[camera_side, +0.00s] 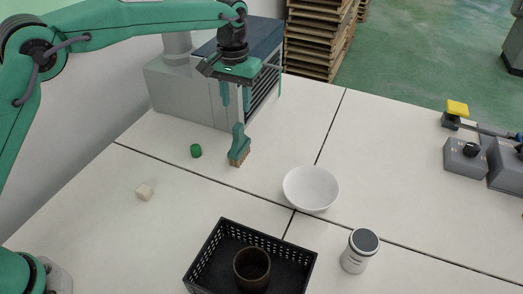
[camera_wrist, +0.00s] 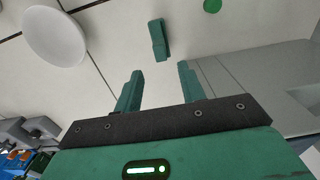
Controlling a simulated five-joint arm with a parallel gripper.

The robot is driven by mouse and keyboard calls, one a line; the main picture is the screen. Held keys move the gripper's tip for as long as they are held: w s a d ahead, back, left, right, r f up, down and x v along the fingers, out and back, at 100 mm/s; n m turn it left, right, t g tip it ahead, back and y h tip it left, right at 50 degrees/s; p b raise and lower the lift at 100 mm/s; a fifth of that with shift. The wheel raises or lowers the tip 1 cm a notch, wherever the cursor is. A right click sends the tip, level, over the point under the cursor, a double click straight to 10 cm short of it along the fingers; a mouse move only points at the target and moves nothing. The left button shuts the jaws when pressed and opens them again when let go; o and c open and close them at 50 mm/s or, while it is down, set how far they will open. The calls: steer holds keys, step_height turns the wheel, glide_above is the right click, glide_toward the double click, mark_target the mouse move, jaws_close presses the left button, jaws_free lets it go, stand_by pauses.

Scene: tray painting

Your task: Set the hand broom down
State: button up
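The hand broom (camera_side: 238,142) has a green handle and brown bristles. In the side view it is on the white table with its bristles toward the camera, in front of the grey machine. It also shows at the top middle of the wrist view (camera_wrist: 158,39). My gripper (camera_side: 236,104) is above the broom, pointing down, with its two fingers apart and nothing between them. In the wrist view the open fingers (camera_wrist: 160,74) are clear of the broom, with bare table showing between.
A white bowl (camera_side: 311,188) is right of the broom, and a small green cylinder (camera_side: 196,151) is left. The grey machine (camera_side: 185,92) is behind.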

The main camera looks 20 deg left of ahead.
steer(key=shift+r, duration=0.1)
steer(key=s+a+r+t, duration=0.3)
steer(key=s+a+r, duration=0.9)
steer(key=s, duration=0.2)
steer(key=s+a+f+t, duration=0.1)
steer(key=s+a, duration=0.3)
steer(key=s, duration=0.5)
steer(key=s+a+f+t, duration=0.1)
steer(key=s+a+f, duration=0.2)
steer(key=s, duration=0.6)
steer(key=shift+s+a+f+t, duration=0.3)
steer(key=shift+s+a+f, duration=0.05)
steer(key=shift+a, duration=0.15)
